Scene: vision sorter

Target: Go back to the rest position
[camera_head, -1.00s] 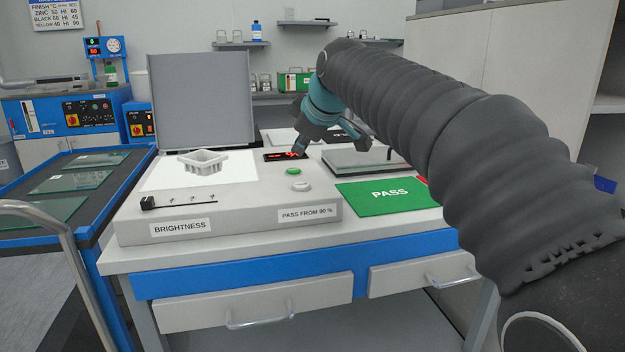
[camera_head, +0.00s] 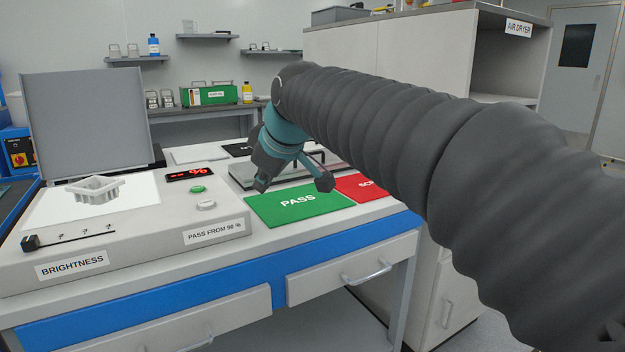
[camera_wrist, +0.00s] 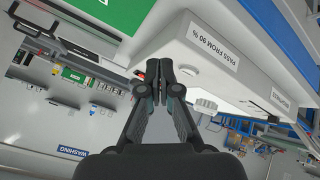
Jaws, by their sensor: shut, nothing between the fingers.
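My gripper (camera_head: 292,186) hangs at the end of my dark sleeved arm, above the table near the green PASS mat (camera_head: 299,205) in the head view. In the wrist view my gripper (camera_wrist: 158,70) has its two fingertips together, with nothing between them. The fingers point toward the vision sorter box (camera_wrist: 195,50), whose PASS FROM 90 % label shows upside down there. No object is held.
A grey-white part (camera_head: 97,189) lies on the lit panel of the sorter box (camera_head: 150,250). A red mat (camera_head: 366,187) lies right of the green one. A green button (camera_head: 197,189) and a display (camera_head: 189,174) are on the box. A tall cabinet (camera_head: 420,60) stands behind my arm.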

